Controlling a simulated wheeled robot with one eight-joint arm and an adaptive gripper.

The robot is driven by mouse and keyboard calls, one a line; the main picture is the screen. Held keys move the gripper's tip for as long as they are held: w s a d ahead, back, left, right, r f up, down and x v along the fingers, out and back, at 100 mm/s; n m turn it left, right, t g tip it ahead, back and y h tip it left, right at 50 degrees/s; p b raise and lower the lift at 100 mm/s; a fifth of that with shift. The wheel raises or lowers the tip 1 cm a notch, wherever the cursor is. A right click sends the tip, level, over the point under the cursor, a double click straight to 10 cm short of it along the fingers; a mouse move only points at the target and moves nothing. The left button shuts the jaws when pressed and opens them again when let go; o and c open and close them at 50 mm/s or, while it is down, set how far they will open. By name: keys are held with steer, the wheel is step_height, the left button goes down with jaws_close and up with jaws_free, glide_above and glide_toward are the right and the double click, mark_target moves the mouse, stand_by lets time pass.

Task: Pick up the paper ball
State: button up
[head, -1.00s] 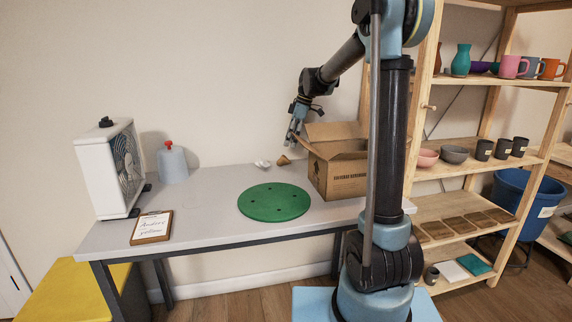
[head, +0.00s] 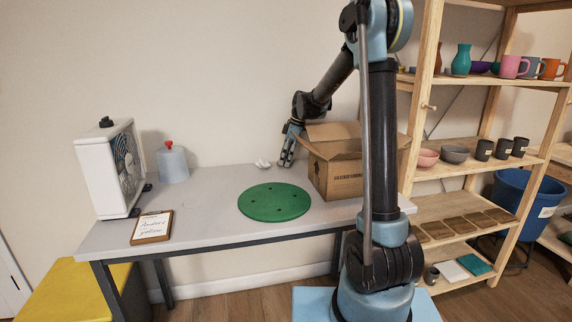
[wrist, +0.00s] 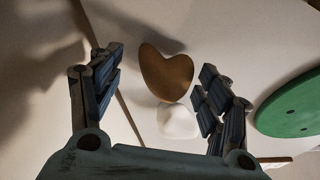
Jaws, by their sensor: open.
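The paper ball, a pale white crumpled lump (head: 262,163), lies on the grey table near its back edge. In the wrist view it shows as a rounded white lump (wrist: 178,122) between the fingers, nearer the palm than a brown heart-shaped piece (wrist: 166,73). My gripper (head: 286,162) is low at the back of the table, just right of the paper ball in the head view. In the wrist view its fingers (wrist: 160,66) are spread, with the brown piece between their tips. Neither object looks gripped. The brown piece is hidden behind my gripper in the head view.
An open cardboard box (head: 340,170) stands close to the right of my gripper. A green round disc (head: 272,203) lies in front. A fan (head: 112,168), a grey-blue jug (head: 172,165) and a clipboard (head: 152,228) are at the left. Shelves (head: 480,165) stand at the right.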

steer(key=c, duration=0.8)
steer(key=shift+r, duration=0.1)
